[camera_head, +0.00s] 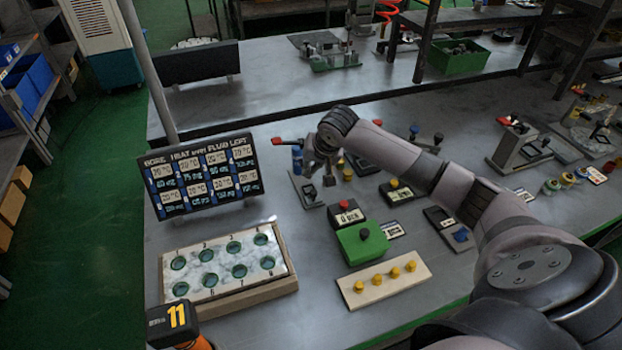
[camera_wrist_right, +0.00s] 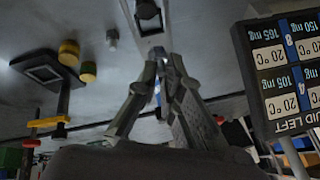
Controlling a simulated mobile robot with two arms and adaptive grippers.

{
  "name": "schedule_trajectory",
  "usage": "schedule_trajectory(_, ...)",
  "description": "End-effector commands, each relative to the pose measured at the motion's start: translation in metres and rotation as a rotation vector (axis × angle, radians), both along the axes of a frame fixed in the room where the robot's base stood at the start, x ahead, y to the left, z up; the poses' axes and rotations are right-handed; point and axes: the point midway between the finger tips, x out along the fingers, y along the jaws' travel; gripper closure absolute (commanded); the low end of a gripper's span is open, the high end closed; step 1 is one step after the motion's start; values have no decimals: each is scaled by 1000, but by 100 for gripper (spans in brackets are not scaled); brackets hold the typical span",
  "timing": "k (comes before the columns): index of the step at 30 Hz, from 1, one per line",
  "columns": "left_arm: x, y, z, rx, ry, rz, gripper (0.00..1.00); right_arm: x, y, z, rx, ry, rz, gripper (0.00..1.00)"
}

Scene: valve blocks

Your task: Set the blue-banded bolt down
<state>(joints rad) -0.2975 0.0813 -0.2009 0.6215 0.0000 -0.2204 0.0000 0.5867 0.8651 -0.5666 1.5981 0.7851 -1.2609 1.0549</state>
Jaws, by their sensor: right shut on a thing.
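My right gripper (camera_head: 322,180) points down over the middle of the bench, beside a small grey stand (camera_head: 309,193). In the right wrist view its fingers (camera_wrist_right: 166,72) are closed together. A small bluish-white bit (camera_wrist_right: 157,91) shows between the fingers, which fits the blue-banded bolt, but most of it is hidden by them. I cannot tell whether the bolt touches anything below. My left gripper is not in view.
A wooden-framed tray with several numbered round holes (camera_head: 290,281) and a label board (camera_head: 205,178) stand left. A green block (camera_head: 362,243), a strip with yellow knobs (camera_head: 415,283) and a black-and-orange item marked 11 (camera_head: 178,322) are nearer. Bench between tray and green block is clear.

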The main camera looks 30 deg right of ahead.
Motion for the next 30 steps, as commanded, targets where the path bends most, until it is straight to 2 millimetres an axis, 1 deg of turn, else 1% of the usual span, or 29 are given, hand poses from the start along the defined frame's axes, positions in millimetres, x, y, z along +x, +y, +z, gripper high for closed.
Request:
schedule_trajectory(1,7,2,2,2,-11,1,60,0,0,-5,0,0,-1,100)
schedule_trajectory(4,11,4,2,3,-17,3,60,0,0,-12,0,0,-1,100)
schedule_trajectory(8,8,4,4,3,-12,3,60,-1,0,-30,0,3,-1,100)
schedule_trajectory(12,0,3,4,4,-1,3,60,0,0,-49,0,1,-1,100)
schedule_trajectory(17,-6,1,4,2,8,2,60,1,0,-53,0,-3,0,100)
schedule_trajectory(25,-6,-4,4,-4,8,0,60,0,0,-55,0,0,-1,100)
schedule_trajectory(26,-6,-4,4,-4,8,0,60,0,0,-55,0,-1,-1,90)
schedule_trajectory(30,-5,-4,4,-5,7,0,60,0,0,-55,0,-1,-1,81)
